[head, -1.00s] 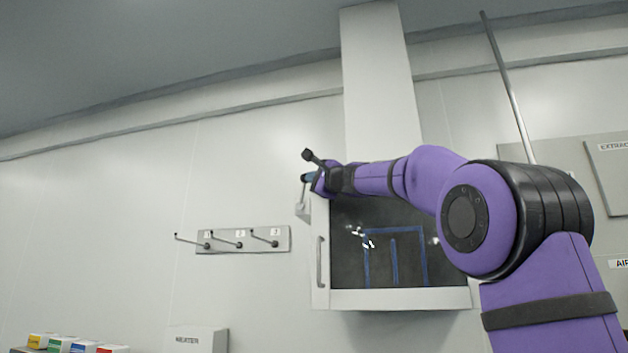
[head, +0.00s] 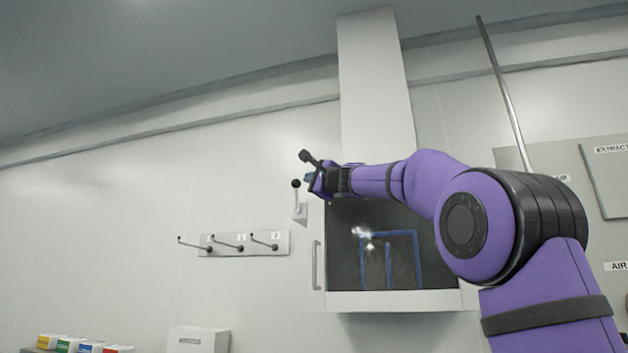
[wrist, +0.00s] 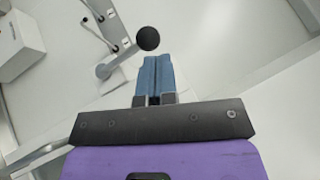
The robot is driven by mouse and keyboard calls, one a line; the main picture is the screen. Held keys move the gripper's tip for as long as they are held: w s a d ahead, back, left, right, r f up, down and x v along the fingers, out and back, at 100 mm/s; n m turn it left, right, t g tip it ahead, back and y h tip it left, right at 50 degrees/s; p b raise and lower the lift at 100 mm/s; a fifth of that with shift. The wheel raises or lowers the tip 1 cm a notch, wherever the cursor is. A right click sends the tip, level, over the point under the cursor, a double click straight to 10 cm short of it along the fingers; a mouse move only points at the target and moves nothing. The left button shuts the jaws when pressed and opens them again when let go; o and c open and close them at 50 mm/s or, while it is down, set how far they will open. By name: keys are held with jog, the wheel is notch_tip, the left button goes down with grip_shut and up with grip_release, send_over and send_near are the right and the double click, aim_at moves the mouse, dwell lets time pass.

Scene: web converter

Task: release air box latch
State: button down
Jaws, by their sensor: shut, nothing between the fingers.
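The air box latch is a lever with a black ball knob (head: 296,184) on a pale bracket (head: 300,214) at the upper left edge of the air box (head: 400,301). The lever stands roughly upright in the head view. In the wrist view the knob (wrist: 148,38) is just beyond the fingertips and slightly left, with its grey arm (wrist: 117,61) running down left. My gripper (head: 308,179) is shut and empty, right of the knob; its blue fingers (wrist: 155,60) lie together. A small gap seems to separate fingertips and knob, but contact is hard to judge.
The air box has a dark window (head: 350,270) with blue lines and a vertical handle (head: 317,265) at its left. A hook rack (head: 244,243) is on the wall to the left. Small coloured boxes (head: 80,345) and a white box (head: 198,340) are at lower left.

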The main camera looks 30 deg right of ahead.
jog(key=r+v, duration=0.2)
jog(key=v, duration=0.8)
jog(key=shift+s+d, duration=0.2)
jog(key=shift+s, duration=0.15)
jog(key=s+a+f+n+g, duration=0.3)
jog(key=s+a+f+n, duration=0.1)
jog(key=f, duration=0.5)
jog(key=s+a+f+n+g+y, duration=0.1)
jog(key=s+a+f+n+g, duration=0.3)
jog(key=f, duration=0.6)
jog(key=s+a+f+n+g, duration=0.25)
jog(key=s+a+f, duration=0.2)
jog(key=f, duration=0.45)
jog(key=s+d+f+n+g+h, duration=0.1)
jog(key=s+f+n+g+h, duration=0.1)
jog(key=s+f, duration=0.7)
jog(key=s+d+f+n+g+h, duration=0.1)
jog(key=s+f+n+g, duration=0.3)
jog(key=s+f, duration=0.5)
notch_tip(320, 180, down, 7)
jog(key=shift+s+r+n+h, duration=0.2)
jog(key=shift+s+n+h, duration=0.1)
jog(key=shift+n+h, duration=0.7)
